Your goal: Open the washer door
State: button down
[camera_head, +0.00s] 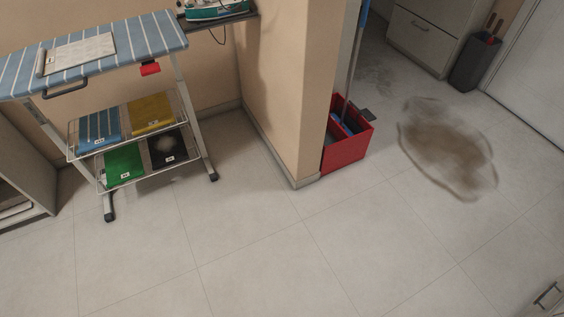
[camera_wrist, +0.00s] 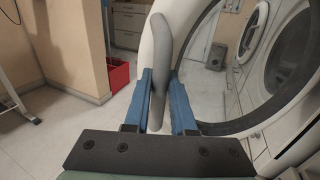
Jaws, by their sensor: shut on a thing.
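The washer door (camera_wrist: 150,45) shows in the wrist view as a pale round frame with a dark grey inner rim. Floor and white machines are visible within its ring. A grey curved handle (camera_wrist: 161,32) stands on its near side. My gripper (camera_wrist: 161,78) has its two blue fingers on either side of the handle, shut on it. The body of the washer that the door belongs to cannot be made out clearly. The head view shows neither the washer door nor my gripper.
White front-loading machines (camera_wrist: 284,50) stand at the right of the wrist view. In the head view, an ironing board (camera_head: 120,42) with folded cloths below stands left, a red bucket (camera_head: 345,155) sits by the wall corner, and a brown stain (camera_head: 445,150) marks the otherwise open floor.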

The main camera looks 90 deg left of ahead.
jog(key=c, duration=0.8)
grip_release()
jog(key=shift+o, duration=0.2)
jog(key=b+v, duration=0.3)
jog(key=v, duration=1)
